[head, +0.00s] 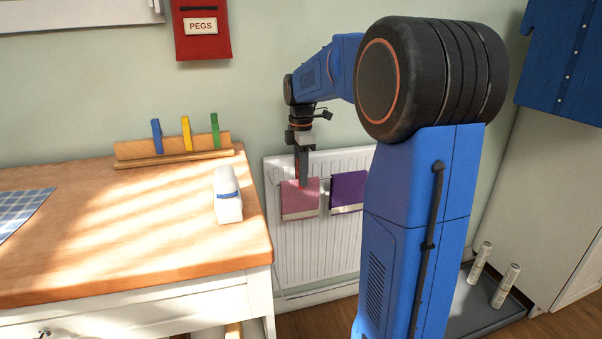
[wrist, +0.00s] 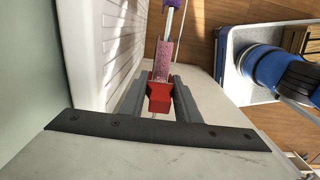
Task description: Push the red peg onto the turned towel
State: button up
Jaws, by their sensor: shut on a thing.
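My gripper (head: 302,152) points down above the radiator and is shut on the red peg (head: 303,170). In the wrist view the red peg (wrist: 159,98) sits between the two grey fingers (wrist: 160,100). The pink towel (head: 298,203) hangs over the radiator directly below; its top edge (wrist: 162,62) lines up with the peg in the wrist view. The peg's lower end overlaps the towel's top in the head view. I cannot tell whether it grips the cloth. The purple towel (head: 348,190) hangs to the right.
The white radiator (head: 290,250) stands against the wall, right of the wooden worktop (head: 130,230). A red PEGS pouch (head: 203,45) hangs above.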

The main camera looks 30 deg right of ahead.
jog(key=shift+f, duration=0.6)
jog(key=o, duration=1.1)
jog(key=shift+c, duration=0.2)
jog(key=shift+r, duration=3.45)
